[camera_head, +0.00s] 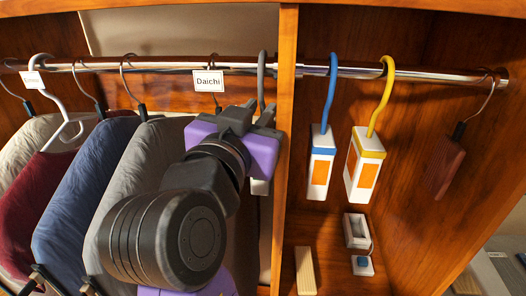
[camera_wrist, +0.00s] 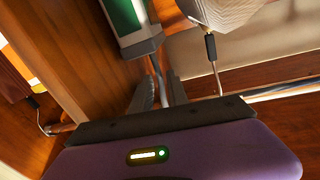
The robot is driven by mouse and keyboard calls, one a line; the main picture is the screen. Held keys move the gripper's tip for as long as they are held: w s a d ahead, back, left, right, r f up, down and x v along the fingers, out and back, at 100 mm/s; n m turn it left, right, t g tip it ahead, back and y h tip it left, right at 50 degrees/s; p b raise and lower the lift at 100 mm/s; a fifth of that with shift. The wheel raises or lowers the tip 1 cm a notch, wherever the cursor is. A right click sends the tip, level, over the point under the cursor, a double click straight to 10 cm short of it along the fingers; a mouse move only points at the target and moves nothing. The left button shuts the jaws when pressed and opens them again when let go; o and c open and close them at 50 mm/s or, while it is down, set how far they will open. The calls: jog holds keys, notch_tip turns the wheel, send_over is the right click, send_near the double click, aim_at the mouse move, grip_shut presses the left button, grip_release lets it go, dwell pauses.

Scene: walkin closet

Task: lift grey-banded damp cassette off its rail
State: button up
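The grey-banded cassette hangs by its grey hook (camera_head: 262,75) from the chrome rail (camera_head: 160,66), just left of the wooden divider. Its white body (camera_head: 260,187) is mostly hidden behind my gripper in the head view. In the wrist view the cassette (camera_wrist: 128,22) shows a green panel and a grey band, with its hook stem (camera_wrist: 156,68) running down between my fingers. My gripper (camera_head: 253,113) is at the hook, above the cassette body. Its two fingers (camera_wrist: 162,92) stand apart on either side of the stem; I cannot tell whether they touch it.
The divider (camera_head: 284,150) stands close to my gripper's right. Beyond it hang a blue-banded cassette (camera_head: 321,165), a yellow-banded cassette (camera_head: 365,165) and a wooden block (camera_head: 445,173). Garments (camera_head: 85,190) crowd the left. A "Daichi" tag (camera_head: 208,80) hangs near my gripper.

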grip_shut()
dwell(1.3)
